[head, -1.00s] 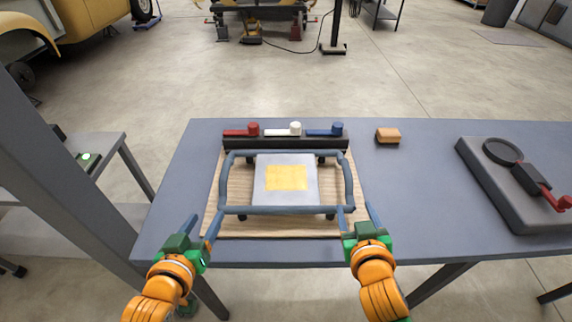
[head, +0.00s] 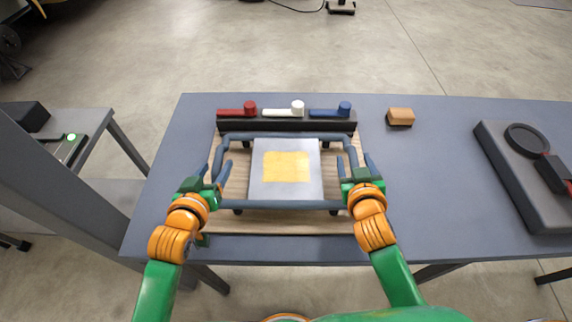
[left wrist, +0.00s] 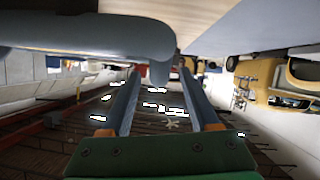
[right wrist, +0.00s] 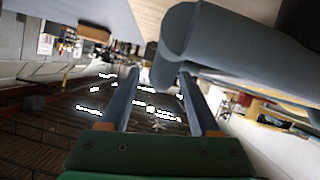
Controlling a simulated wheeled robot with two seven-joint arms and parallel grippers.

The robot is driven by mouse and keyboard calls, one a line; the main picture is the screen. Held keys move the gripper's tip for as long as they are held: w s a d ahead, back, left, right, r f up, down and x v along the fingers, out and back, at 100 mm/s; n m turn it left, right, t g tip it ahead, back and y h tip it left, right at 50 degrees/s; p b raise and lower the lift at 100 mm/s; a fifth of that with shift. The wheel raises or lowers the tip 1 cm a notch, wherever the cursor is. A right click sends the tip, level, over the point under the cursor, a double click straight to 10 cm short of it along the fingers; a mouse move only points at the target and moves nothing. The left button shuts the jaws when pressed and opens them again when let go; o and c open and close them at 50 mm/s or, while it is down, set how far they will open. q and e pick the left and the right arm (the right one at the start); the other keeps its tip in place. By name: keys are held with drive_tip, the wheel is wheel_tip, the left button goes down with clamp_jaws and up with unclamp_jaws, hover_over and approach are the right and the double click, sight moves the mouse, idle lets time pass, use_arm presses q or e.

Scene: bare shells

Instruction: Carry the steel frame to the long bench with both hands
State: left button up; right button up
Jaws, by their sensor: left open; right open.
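The steel frame (head: 286,205) is a blue-grey tubular rectangle around a pale plate (head: 286,190) with a yellow patch. It stands on a wooden board (head: 270,225) on a grey bench (head: 430,210). My left gripper (head: 216,166) is open at the frame's left side bar, with its fingers on either side of it. My right gripper (head: 356,162) is open likewise at the right side bar. In the left wrist view, a frame tube (left wrist: 90,35) reaches in front of the fingertips. In the right wrist view, a tube (right wrist: 180,40) does the same. Contact cannot be told.
A dark rack (head: 280,125) with red, white and blue handled pieces stands just behind the frame. A tan block (head: 400,116) and a grey slab with a black ring (head: 510,170) lie to the right. A smaller side table (head: 85,125) stands left, beyond a grey post (head: 60,190).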

use_arm(q)
drive_tip(key=shift+x, duration=1)
use_arm(e)
drive_tip(key=shift+x, duration=1.05)
use_arm(q)
drive_tip(key=shift+w, duration=0.1)
clamp_jaws()
use_arm(e)
clamp_jaws()
use_arm(q)
drive_tip(key=shift+r, duration=0.15)
use_arm(e)
drive_tip(key=shift+w+r, duration=0.1)
